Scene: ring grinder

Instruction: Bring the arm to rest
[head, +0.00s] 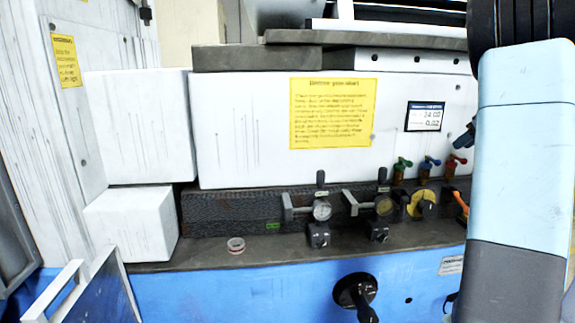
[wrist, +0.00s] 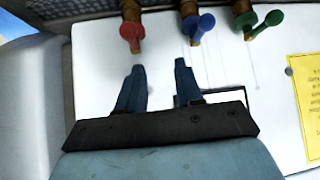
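My gripper (wrist: 160,72) shows in the wrist view with its two dark blue fingers apart and nothing between them. Its fingertips point toward the white machine panel, close to the red valve handle (wrist: 132,33) and the blue valve handle (wrist: 197,24); I cannot tell how close. In the head view my pale blue and grey arm stands upright at the right, and only a small dark blue part of my gripper (head: 464,138) shows at its left edge, near the red valve handle (head: 456,160).
Green (head: 402,163) and blue (head: 430,164) valves stand left of the red one. A small ring (head: 236,245) lies there. A black knob (head: 355,291) projects from the blue front.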

